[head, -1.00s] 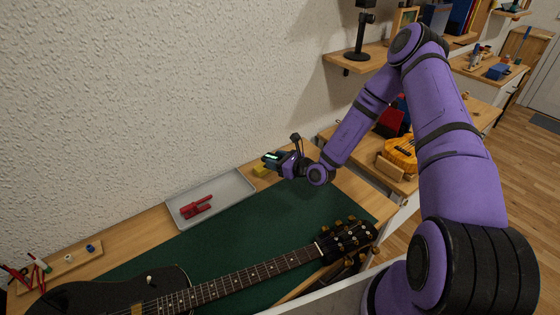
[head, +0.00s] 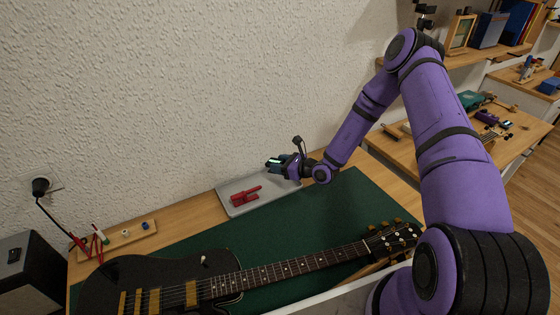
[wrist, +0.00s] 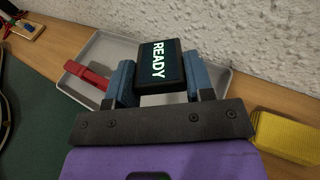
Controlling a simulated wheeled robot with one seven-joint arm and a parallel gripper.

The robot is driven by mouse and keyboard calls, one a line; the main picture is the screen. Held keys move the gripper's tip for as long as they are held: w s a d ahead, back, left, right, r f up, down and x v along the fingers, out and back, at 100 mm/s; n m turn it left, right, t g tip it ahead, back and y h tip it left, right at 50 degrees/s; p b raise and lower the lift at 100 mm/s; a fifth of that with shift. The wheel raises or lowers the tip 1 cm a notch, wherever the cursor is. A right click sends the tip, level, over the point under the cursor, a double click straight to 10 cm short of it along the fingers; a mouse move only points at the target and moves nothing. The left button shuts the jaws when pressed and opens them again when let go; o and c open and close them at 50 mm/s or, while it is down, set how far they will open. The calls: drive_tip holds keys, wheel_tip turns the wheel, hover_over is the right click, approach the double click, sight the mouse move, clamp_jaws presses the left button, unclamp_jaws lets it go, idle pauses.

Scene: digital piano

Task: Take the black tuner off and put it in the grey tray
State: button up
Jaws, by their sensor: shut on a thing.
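The black tuner (wrist: 160,66), its screen reading "READY", is held between the blue fingers of my gripper (wrist: 159,82). In the head view my gripper (head: 279,163) holds it near the right end of the grey tray (head: 224,200). In the wrist view the tuner appears in front of the tray (wrist: 97,45), covering part of it; the gap in height cannot be judged. A red object (head: 246,194) lies in the tray's left part. The black guitar (head: 150,267) lies on the green mat, its headstock (head: 397,238) to the right with no tuner visible on it.
A yellow block (wrist: 286,137) is right of my gripper in the wrist view. The white textured wall (head: 180,90) rises close behind the tray. A wooden holder (head: 125,238) stands at the bench's left. The green mat (head: 320,215) is bare between tray and guitar neck.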

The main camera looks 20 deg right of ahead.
drive_tip(key=shift+d+f, duration=0.1)
drive_tip(key=shift+f, duration=2.2)
drive_tip(key=o, duration=1.1)
drive_tip(key=shift+s, duration=0.1)
drive_tip(key=shift+v, duration=2.45)
drive_tip(key=v, duration=1)
drive_tip(key=shift+s+d+r, duration=0.1)
drive_tip(key=shift+s+d, duration=0.15)
drive_tip(key=shift+d, duration=0.1)
